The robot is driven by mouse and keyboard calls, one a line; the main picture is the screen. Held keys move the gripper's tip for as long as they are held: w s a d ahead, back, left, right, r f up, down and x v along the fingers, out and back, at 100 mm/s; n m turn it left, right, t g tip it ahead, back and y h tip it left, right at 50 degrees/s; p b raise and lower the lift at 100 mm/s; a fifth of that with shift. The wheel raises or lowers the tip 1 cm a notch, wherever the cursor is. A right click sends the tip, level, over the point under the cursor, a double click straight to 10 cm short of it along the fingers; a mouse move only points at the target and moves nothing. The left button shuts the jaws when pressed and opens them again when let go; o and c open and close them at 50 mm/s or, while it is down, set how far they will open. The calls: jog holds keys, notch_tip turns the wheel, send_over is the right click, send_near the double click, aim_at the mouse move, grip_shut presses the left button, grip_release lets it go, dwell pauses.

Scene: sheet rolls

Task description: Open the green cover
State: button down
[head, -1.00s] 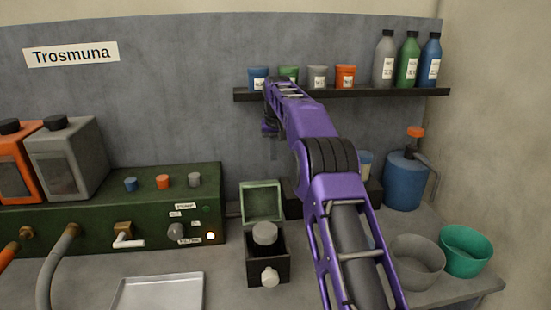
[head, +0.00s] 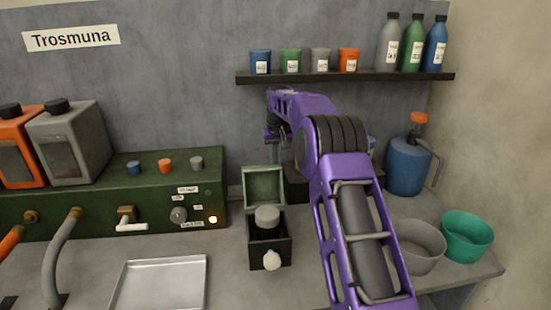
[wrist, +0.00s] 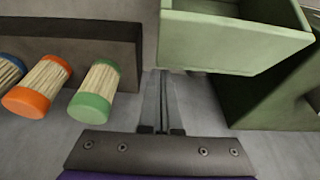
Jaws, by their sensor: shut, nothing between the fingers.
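The green cover (head: 264,187) stands raised at the back of a small black box (head: 270,252), with its hollow inner side toward the head camera. A grey round-topped piece (head: 267,216) shows in the box opening, and a pale knob (head: 272,260) is on its front. In the wrist view the cover (wrist: 235,42) is large at the top right. My gripper (wrist: 163,74) is shut and empty, its fingertips close beside the cover's lower left; I cannot tell whether they touch. In the head view my gripper (head: 274,138) is above and behind the cover, its fingertips unclear.
A shelf (head: 345,77) with cups and bottles is above my arm. The green machine (head: 100,215) stands left, a metal tray (head: 160,283) in front.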

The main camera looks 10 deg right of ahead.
jog(key=shift+s+r, duration=0.1)
jog(key=shift+s, duration=0.2)
jog(key=shift+b, duration=0.7)
